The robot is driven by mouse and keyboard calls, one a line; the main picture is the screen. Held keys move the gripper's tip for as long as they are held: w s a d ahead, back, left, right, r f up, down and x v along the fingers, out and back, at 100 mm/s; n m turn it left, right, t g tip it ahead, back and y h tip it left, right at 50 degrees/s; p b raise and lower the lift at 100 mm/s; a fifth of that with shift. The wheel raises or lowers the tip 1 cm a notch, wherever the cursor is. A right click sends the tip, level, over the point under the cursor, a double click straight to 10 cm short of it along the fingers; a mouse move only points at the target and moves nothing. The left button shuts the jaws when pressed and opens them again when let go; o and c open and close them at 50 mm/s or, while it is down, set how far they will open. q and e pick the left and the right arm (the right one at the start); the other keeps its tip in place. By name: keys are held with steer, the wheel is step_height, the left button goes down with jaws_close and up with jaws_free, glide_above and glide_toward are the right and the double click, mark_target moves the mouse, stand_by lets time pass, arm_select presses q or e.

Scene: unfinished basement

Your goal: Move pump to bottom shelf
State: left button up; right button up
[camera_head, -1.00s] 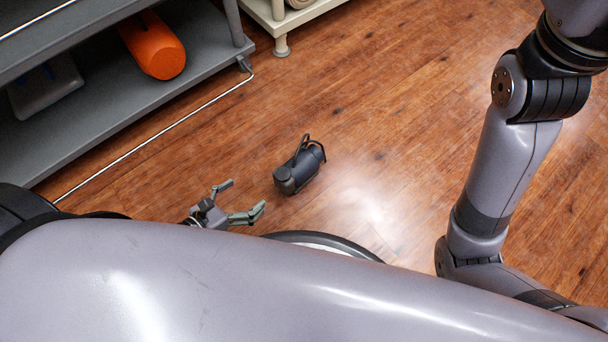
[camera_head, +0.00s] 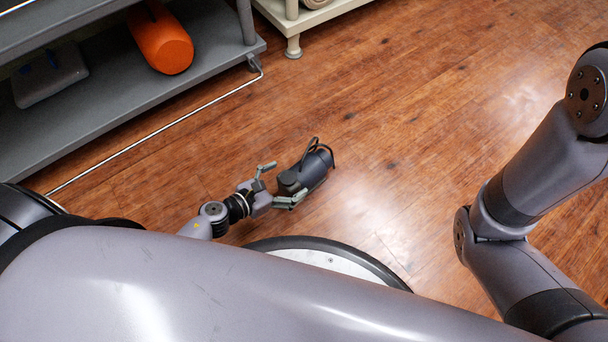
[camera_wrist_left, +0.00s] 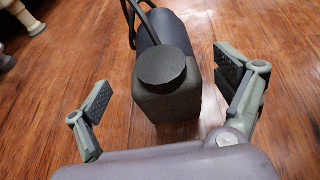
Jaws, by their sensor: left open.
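The pump (camera_head: 313,170) is a dark grey and black cylinder with a boxy end and a looped cord or handle. It lies on the wooden floor in front of my base. My left gripper (camera_head: 279,183) is open at its boxy end, with one finger on either side. In the left wrist view the pump (camera_wrist_left: 166,85) lies between the open fingers of the left gripper (camera_wrist_left: 166,100), closer to the right finger, with visible gaps. The grey bottom shelf (camera_head: 110,105) is at the upper left. My right arm shows at the right, but its gripper is out of view.
An orange cylinder (camera_head: 163,42) and a grey box-like item (camera_head: 50,77) lie on the bottom shelf. A thin metal rod or cable (camera_head: 160,133) runs along the floor before it. A cream shelf unit (camera_head: 293,27) stands at the top. The floor (camera_head: 430,100) right of the pump is clear.

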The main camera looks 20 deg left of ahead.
mark_target(301, 173)
arm_select(q)
steer(key=b+x, duration=0.1)
steer(key=x, duration=0.4)
steer(key=shift+d+r, duration=0.15)
steer(key=shift+d, duration=0.1)
steer(key=shift+c, duration=0.2)
steer(key=c, duration=1.9)
steer(key=shift+w+r, duration=0.1)
steer(key=shift+r, duration=0.05)
steer(key=shift+c, duration=0.3)
steer(key=shift+r, duration=0.1)
